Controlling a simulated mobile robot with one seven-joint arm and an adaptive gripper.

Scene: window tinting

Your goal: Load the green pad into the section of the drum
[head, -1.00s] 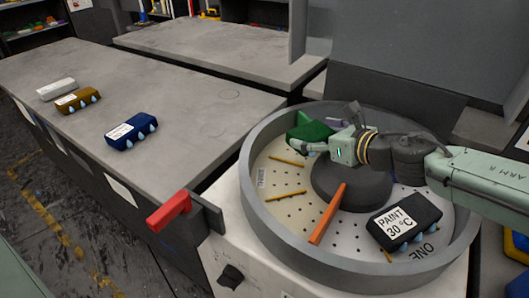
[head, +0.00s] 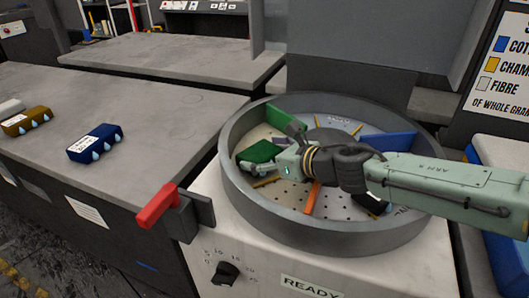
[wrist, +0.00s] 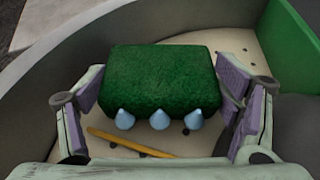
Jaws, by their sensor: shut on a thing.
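The green pad (head: 258,152), with light-blue drops on one side, is in the drum (head: 232,190) at its left part. In the wrist view the pad (wrist: 160,80) sits between the two purple-lined fingers of my gripper (wrist: 165,98), which is shut on it. The pad is over the pale, perforated drum floor; I cannot tell whether it touches it. A green divider (head: 285,117) stands behind it, and an orange divider (head: 311,197) is nearer the front. A blue divider (head: 385,145) stands at the right. My gripper (head: 273,158) and arm hide part of the drum.
A black pad (head: 370,203) lies in the drum's front right, mostly behind my arm. A red-handled lever (head: 157,205) sticks out at the drum's left front. Blue (head: 95,143) and brown (head: 26,119) pads lie on the grey bench (head: 150,90).

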